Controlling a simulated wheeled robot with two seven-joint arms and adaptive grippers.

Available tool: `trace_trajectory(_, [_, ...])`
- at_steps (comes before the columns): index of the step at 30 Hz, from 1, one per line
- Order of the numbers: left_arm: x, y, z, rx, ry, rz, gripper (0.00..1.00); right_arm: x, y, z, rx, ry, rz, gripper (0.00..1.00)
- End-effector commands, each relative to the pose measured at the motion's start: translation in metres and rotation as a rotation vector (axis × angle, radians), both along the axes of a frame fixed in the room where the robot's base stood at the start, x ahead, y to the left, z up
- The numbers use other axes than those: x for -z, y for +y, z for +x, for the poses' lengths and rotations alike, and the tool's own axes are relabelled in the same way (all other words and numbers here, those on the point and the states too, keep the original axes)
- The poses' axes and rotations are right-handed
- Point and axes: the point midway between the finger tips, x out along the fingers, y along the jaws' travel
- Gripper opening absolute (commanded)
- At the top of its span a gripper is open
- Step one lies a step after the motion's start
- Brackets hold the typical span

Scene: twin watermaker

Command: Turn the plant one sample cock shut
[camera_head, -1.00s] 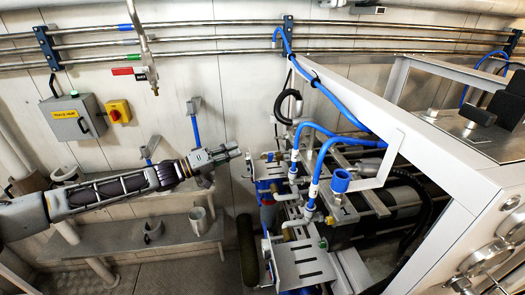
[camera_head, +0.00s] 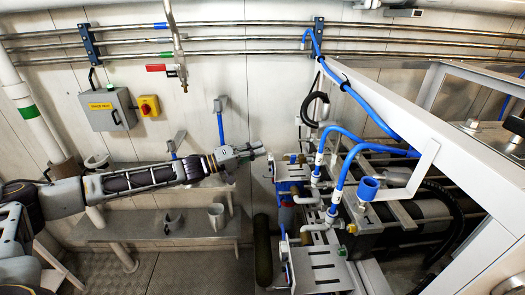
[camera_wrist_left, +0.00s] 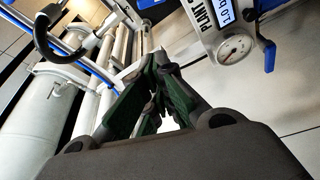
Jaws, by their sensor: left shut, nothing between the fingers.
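In the head view my left arm reaches in from the left. Its gripper (camera_head: 250,151) is shut and empty, in front of the wall and just left of the blue-and-white pump unit. The left wrist view shows its dark fingers (camera_wrist_left: 158,95) together, touching no handle. A small red lever (camera_head: 157,67) sits on a hanging pipe with a spout (camera_head: 177,45), well above and left of the gripper. In the left wrist view a gauge (camera_wrist_left: 236,48) sits by a partly cut-off "PLANT S" label and a blue lever (camera_wrist_left: 268,55). No readable label marks the plant one sample cock. My right gripper is out of view.
A grey control box (camera_head: 108,108) with a yellow-and-red switch (camera_head: 149,105) is on the wall. A shelf (camera_head: 150,232) holds a grey cup (camera_head: 216,215). A white frame (camera_head: 440,150) and blue hoses (camera_head: 365,100) crowd the right. Floor is open at lower left.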

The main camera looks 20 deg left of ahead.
Motion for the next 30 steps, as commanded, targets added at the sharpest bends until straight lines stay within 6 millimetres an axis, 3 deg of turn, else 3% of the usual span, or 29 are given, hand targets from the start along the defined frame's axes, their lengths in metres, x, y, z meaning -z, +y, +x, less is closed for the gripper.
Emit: trace_trajectory(30, [-0.01, -0.065, 0.056, 0.001, -0.001, 0.0, 0.0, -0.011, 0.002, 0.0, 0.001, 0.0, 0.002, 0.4])
